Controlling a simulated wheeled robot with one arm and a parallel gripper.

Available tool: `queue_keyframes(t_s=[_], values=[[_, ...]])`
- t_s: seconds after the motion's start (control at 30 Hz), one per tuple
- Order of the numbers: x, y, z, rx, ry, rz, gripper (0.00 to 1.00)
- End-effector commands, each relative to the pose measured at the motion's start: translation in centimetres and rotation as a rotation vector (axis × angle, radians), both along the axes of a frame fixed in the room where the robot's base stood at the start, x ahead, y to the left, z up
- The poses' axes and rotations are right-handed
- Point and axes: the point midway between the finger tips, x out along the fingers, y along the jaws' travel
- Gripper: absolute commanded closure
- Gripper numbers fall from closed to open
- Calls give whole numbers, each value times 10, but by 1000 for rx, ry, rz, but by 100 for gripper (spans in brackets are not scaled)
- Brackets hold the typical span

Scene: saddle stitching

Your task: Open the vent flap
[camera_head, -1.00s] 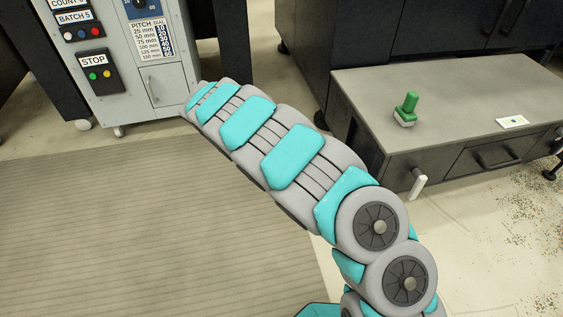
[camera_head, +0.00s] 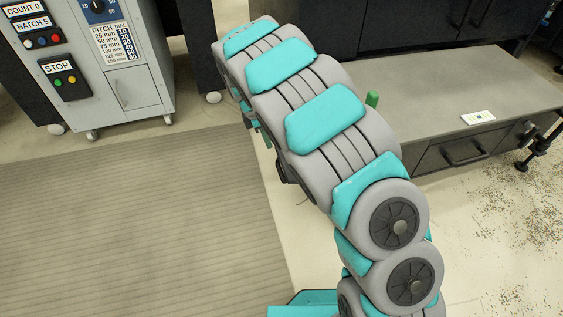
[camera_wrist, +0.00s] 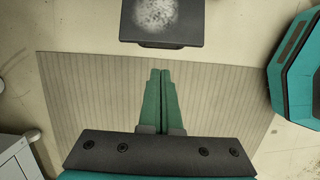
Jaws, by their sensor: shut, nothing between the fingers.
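No part is labelled as a vent flap in these frames. A small grey door panel (camera_head: 133,88) with a thin upright handle sits low on the front of the grey control cabinet (camera_head: 85,108); it looks closed. In the wrist view my gripper (camera_wrist: 160,72) has its two green fingers together, empty, above the ribbed mat and touching nothing.
The ribbed mat (camera_head: 120,230) covers the floor at left. A dark square top (camera_wrist: 160,20) shows in the wrist view.

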Motion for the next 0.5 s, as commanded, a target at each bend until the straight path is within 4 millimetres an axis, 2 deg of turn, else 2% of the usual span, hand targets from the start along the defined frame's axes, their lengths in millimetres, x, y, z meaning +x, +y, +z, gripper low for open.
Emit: queue_keyframes(t_s=[0.27,0.5], values=[[0,-3,-12,3,9,25,100],[2,-11,-47,3,9,24,100]])
